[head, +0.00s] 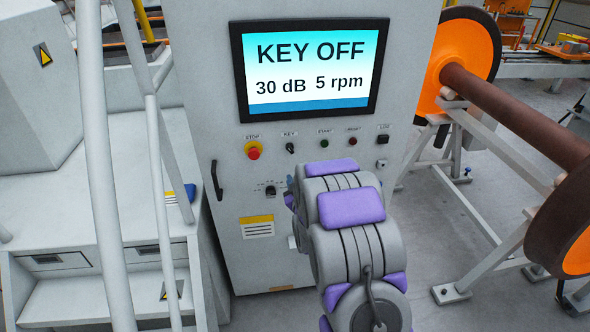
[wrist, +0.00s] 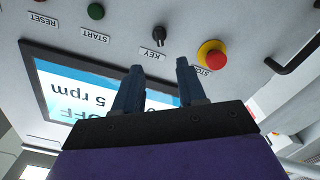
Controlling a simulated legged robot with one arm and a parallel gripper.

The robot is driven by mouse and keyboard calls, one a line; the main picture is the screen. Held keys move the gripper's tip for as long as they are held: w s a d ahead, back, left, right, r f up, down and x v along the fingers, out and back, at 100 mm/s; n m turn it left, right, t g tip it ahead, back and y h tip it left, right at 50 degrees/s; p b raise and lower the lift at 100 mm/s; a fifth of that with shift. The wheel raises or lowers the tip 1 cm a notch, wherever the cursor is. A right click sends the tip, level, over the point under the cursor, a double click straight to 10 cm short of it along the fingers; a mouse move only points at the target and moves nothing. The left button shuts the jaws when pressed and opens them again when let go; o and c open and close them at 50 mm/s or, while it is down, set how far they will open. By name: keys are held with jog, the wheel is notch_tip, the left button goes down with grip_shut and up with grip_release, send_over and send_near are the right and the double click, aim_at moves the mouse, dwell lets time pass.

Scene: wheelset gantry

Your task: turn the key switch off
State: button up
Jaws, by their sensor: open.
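The key switch (head: 290,149) is a small black knob on the grey cabinet front, under the label KEY, between the red stop button and the green start button. In the wrist view, which is upside down, the key switch (wrist: 159,35) shows just beyond my fingertips. My gripper (wrist: 160,67) is open and empty, its two dark blue fingers apart, with the knob lined up between them but not touched. In the head view my arm mostly hides the gripper. The screen (head: 309,70) reads KEY OFF, 30 dB, 5 rpm.
The red stop button (head: 253,151) on its yellow base sits close left of the key. The start button (head: 324,143) and reset button (head: 353,141) are to its right. A black handle (head: 217,180) is lower left. An orange wheelset (head: 470,60) stands right.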

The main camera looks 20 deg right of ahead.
jog(key=shift+v, duration=1.5)
jog(key=s+a+r+m+g+y, duration=0.15)
jog(key=s+a+g+y, duration=0.25)
jog(key=s+a+g, duration=0.9)
jog(key=s+a+r+g, duration=0.1)
jog(key=s+g, duration=0.1)
jog(key=s, duration=0.9)
jog(key=s+a+r+m+g+b, duration=0.1)
jog(key=s+a+r+g, duration=0.1)
jog(key=s, duration=0.9)
jog(key=s+a+r+g+y, duration=0.1)
jog(key=s+a+g, duration=0.1)
jog(key=s, duration=0.9)
jog(key=shift+r+b, duration=0.25)
jog(key=shift+b, duration=0.1)
jog(key=shift+s+m, duration=0.1)
jog(key=shift+m, duration=0.15)
